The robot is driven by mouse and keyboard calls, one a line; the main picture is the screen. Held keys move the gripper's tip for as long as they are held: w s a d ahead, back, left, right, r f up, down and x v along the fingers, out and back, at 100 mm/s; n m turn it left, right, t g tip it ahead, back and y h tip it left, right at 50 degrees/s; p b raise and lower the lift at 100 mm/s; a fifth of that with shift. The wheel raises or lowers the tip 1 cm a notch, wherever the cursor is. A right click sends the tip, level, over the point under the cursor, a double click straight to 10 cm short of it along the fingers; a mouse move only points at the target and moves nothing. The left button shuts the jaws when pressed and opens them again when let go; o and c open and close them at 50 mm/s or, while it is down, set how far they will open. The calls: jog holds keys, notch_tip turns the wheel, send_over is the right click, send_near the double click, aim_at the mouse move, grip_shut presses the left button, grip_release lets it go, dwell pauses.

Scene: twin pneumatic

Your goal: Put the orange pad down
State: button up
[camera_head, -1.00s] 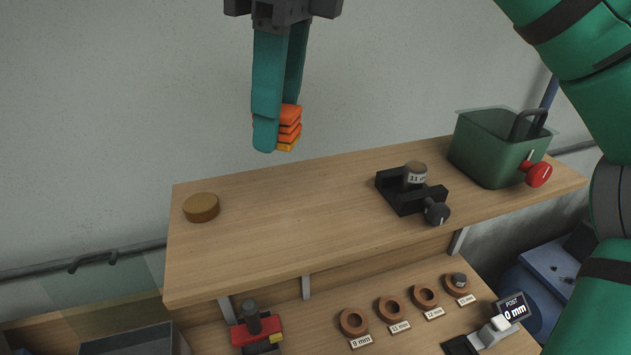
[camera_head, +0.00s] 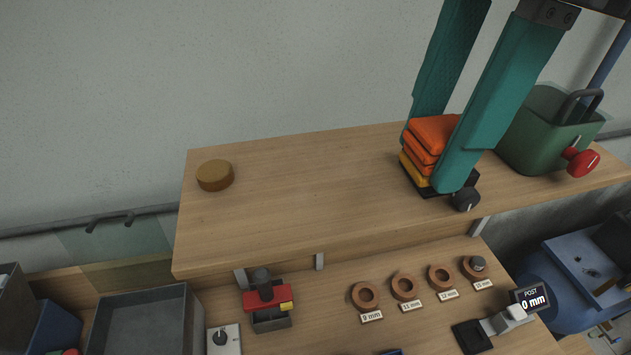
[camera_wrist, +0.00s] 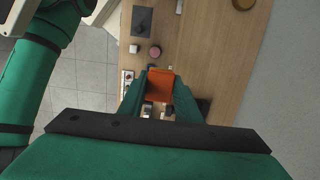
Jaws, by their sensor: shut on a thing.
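The orange pad (camera_head: 434,134) is a block of folded orange layers with a yellow-orange layer at the bottom. My gripper (camera_head: 432,156) is shut on it, with one teal finger on each side. In the head view the pad lies in front of the black clamp with a dark knob (camera_head: 466,200) on the upper shelf and hides most of it. I cannot tell whether the pad touches anything below. In the wrist view the pad (camera_wrist: 160,84) sits between the fingertips.
The upper wooden shelf (camera_head: 300,200) is clear from the middle to the left, except for a round wooden disc (camera_head: 215,175). A green container with a red knob (camera_head: 581,162) stands at the right. Below are labelled rings (camera_head: 365,296), a red-and-black fixture (camera_head: 267,296) and a grey tray (camera_head: 140,310).

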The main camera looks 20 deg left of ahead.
jog(key=w+a+f, duration=0.4)
jog(key=a, duration=0.3)
send_near(312, 193)
jog(key=shift+s+d+f, duration=0.25)
jog(key=shift+s+f, duration=0.4)
jog(key=shift+s, duration=0.05)
jog(key=shift+w+a+f, duration=0.25)
jog(key=shift+a+f, duration=0.2)
jog(key=shift+f, duration=0.15)
jog(key=shift+w+a+f, duration=0.1)
jog(key=shift+a+f, duration=0.1)
jog(key=shift+f, duration=1.6)
jog(key=shift+f, duration=0.1)
jog(key=o, duration=1)
jog(key=shift+w, duration=0.1)
